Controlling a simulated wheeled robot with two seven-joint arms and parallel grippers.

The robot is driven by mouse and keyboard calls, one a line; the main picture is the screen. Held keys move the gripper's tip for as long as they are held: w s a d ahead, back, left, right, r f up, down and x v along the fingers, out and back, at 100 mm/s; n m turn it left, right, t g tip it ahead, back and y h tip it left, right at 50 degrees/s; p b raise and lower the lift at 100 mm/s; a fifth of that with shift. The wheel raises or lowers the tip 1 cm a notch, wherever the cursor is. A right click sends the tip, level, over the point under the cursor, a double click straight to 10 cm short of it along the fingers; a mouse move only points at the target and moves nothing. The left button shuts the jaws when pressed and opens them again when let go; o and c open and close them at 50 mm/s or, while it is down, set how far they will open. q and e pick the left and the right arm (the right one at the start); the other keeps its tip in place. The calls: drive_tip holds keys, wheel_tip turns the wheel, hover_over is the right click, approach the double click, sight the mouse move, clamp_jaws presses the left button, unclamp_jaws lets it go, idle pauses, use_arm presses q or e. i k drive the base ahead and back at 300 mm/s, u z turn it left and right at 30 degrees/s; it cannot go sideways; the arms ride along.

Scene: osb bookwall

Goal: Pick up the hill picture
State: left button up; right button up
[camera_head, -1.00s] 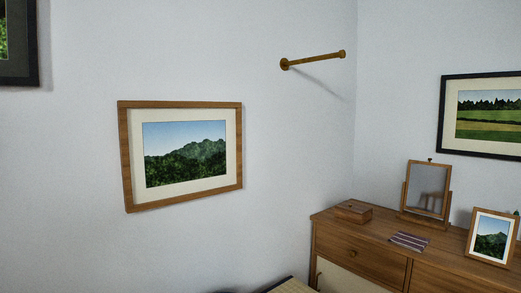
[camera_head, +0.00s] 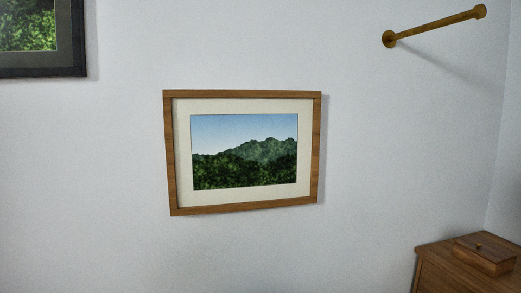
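A picture of green wooded hills under a blue sky (camera_head: 244,163) hangs on the white wall near the middle of the head view. It has a brown wooden frame and a cream mat, and it looks slightly tilted. Neither of my grippers shows in the head view.
A dark-framed picture (camera_head: 42,72) is cut off at the upper left. A wooden wall peg or rail (camera_head: 435,26) sticks out at the upper right. A wooden dresser (camera_head: 430,264) with a small lidded box (camera_head: 485,260) stands at the lower right. The wall below the hill picture is bare.

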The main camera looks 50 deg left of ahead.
sight(227, 151)
drive_tip(key=u, duration=0.8)
drive_tip(key=i, duration=0.95)
drive_tip(key=u, duration=1.05)
